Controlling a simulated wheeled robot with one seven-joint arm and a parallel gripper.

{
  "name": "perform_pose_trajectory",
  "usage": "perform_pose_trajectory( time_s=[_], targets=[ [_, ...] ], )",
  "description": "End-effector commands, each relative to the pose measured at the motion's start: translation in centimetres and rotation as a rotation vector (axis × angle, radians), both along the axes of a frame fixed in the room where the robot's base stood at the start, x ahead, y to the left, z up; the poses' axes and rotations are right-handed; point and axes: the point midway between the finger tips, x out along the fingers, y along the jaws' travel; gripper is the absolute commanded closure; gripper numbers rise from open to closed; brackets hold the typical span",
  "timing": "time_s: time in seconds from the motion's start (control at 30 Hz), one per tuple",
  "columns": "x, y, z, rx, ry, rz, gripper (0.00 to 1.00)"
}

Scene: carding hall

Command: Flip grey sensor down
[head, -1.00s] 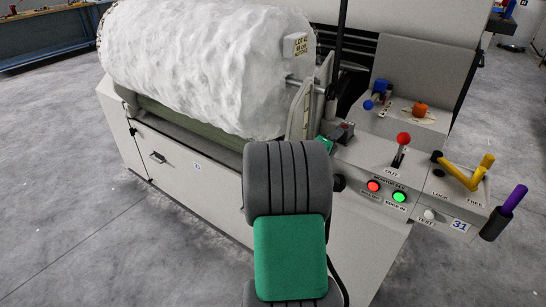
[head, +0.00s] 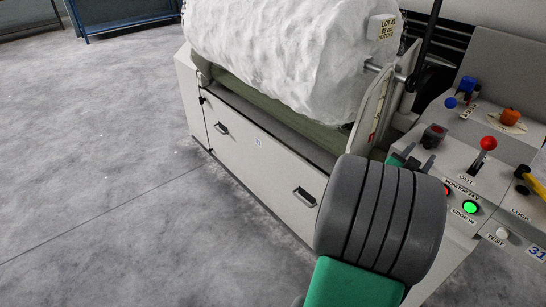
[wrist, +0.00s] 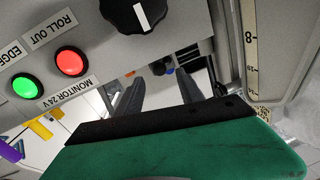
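I cannot clearly make out a grey sensor in either view. My gripper (head: 416,158) is at the console's left edge, largely hidden behind my own grey arm link. In the wrist view its two dark fingers (wrist: 160,92) stand apart with nothing held between them. The roll's side plate (head: 370,112) is left of the fingers, apart from them.
A red-knobbed lever (head: 488,143) and a lit green lamp (head: 470,207) are on the console. A lit red lamp (wrist: 71,61) and a black knob (wrist: 140,12) are close in the wrist view. A large white fibre roll (head: 290,50) lies left. Floor at left is clear.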

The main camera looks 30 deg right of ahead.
Motion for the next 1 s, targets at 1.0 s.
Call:
perform_pose_trajectory(
  time_s=[1.0],
  targets=[
    [12.4,17.9,2.6,0.446,0.272,0.35,0.55]
  ],
)
